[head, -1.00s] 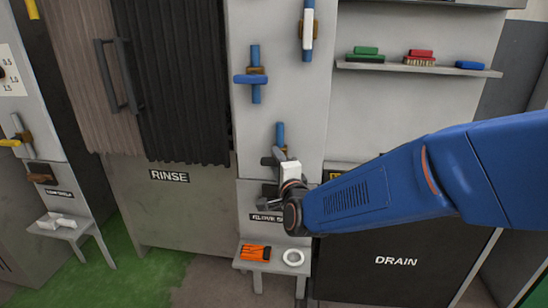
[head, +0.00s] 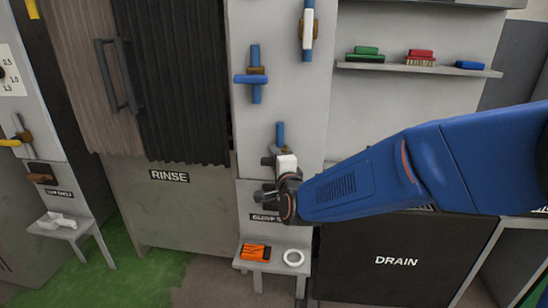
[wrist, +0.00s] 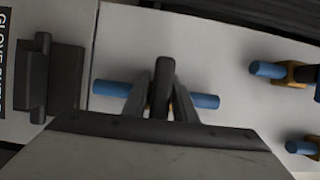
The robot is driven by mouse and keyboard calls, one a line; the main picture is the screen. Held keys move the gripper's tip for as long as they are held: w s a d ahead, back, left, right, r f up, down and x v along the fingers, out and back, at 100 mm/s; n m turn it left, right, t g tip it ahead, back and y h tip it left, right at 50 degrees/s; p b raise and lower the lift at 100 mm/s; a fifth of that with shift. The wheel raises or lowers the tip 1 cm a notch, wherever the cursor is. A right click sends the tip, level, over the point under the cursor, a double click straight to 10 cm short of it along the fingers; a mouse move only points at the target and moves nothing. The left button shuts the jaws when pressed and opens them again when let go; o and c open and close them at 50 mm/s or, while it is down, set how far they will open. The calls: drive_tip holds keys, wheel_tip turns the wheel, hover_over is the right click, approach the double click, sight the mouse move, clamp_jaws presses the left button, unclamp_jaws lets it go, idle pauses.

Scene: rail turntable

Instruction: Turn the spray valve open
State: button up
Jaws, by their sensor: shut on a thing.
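A valve with a dark lever (wrist: 163,72) sits on a blue pipe (wrist: 203,101) on the grey wall panel. The lever stands crosswise to the pipe in the wrist view. My gripper (wrist: 161,88) is shut on this lever, with a finger on each side. In the head view the top of the same blue pipe (head: 280,132) shows above my gripper. My wrist hides most of the valve there, and I see no readable name for it.
A blue-handled valve (head: 250,79) and a white-handled valve (head: 307,30) are higher on the panel. A dark block (wrist: 65,82) is close below the held valve.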

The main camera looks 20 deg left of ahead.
drive_tip(key=shift+n, duration=0.3)
drive_tip(key=n, duration=0.1)
drive_tip(key=n+g+h, duration=0.1)
drive_tip(key=n, duration=0.1)
drive_tip(key=shift+f+n+h, duration=0.3)
drive_tip(key=n, duration=0.1)
drive_tip(key=n+h, duration=0.1)
drive_tip(key=n, duration=0.1)
drive_tip(key=shift+d+f+g+h, duration=0.2)
drive_tip(key=shift+f+g+h, duration=0.1)
drive_tip(key=shift+g, duration=0.1)
drive_tip(key=n, duration=0.1)
drive_tip(key=n+h, duration=0.2)
drive_tip(key=shift+w+d+f+n, duration=0.15)
drive_tip(key=shift+d+n, duration=0.1)
drive_tip(key=shift+n, duration=0.15)
drive_tip(key=shift+d+n+h, duration=0.25)
drive_tip(key=shift+n+h, duration=0.85)
drive_tip(key=shift+n, duration=0.1)
drive_tip(key=o, duration=0.9)
drive_tip(key=shift+c, duration=0.2)
